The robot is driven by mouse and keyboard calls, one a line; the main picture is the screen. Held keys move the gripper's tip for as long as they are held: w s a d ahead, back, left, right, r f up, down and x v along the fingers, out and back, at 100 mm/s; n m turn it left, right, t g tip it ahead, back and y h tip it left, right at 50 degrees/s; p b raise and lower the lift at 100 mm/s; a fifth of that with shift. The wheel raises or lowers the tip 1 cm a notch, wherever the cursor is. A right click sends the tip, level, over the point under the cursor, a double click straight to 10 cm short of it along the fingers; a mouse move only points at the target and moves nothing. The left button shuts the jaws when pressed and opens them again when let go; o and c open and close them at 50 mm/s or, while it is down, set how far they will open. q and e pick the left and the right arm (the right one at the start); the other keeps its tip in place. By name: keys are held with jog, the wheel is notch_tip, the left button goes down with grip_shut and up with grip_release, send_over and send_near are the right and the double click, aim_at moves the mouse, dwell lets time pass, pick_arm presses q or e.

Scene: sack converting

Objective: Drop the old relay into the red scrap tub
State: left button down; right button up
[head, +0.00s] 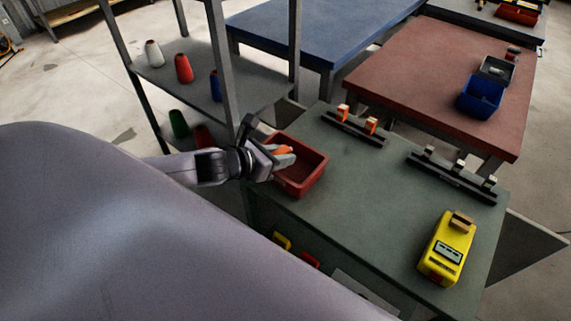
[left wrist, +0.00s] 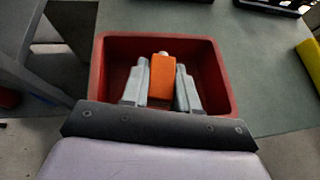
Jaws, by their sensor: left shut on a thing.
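The red scrap tub (head: 317,172) stands at the left edge of the green bench, and its rim shows in the left wrist view (left wrist: 228,88). My left gripper (head: 284,156) is over the tub, with its fingers pointing into the opening. It is shut on an orange block, the old relay (left wrist: 161,82), which also shows in the head view (head: 283,150). In the left wrist view the relay sits between the grey fingers, within the tub's outline. I cannot tell its height above the tub floor. My right gripper is not in view.
The green bench (head: 350,195) holds a black rail with two orange blocks (head: 371,125), a second rail (head: 450,178) with pale blocks, and a yellow device (head: 445,255). A shelf rack (head: 222,60) stands close on the left. The bench's middle is clear.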

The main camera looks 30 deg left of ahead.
pick_arm(q)
jog(key=shift+f, duration=0.1)
jog(key=c, duration=0.8)
grip_release()
jog(key=v, duration=0.6)
jog(key=shift+f, duration=0.1)
jog(key=shift+s+a+r, duration=0.15)
jog(key=shift+s+r, duration=0.2)
jog(key=shift+s, duration=0.1)
